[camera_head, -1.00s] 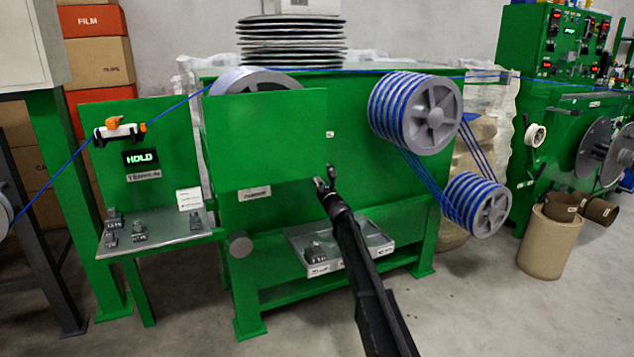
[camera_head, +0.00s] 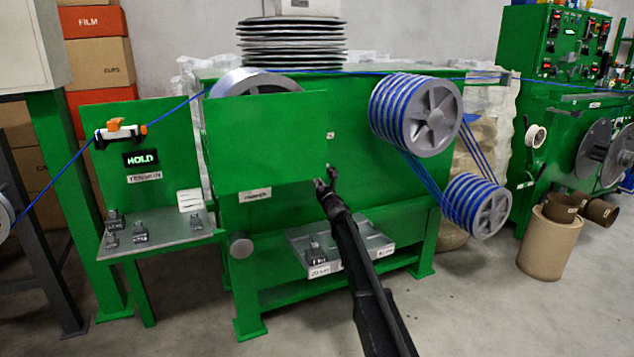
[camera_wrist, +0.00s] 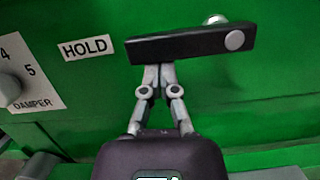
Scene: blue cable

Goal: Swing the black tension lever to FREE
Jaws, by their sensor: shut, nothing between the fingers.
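The black tension lever (camera_wrist: 190,44) is a flat black bar in the wrist view, nearly level. Its round silver pivot is at its right end, and its left end points toward the white HOLD label (camera_wrist: 86,47) on the green panel. My gripper (camera_wrist: 159,74) is shut and empty, its fingertips right at the lower edge of the lever's left half. I cannot tell whether they touch it. In the head view my gripper (camera_head: 325,183) is in front of the green machine, and I cannot make out the lever there. A FREE label is not in view.
A DAMPER dial (camera_wrist: 10,87) is at the left of the wrist view. In the head view a display (camera_head: 141,158) reads HOLD. Blue cable wraps two grey pulleys (camera_head: 432,118) on the right. A grey tray (camera_head: 365,243) is below my gripper.

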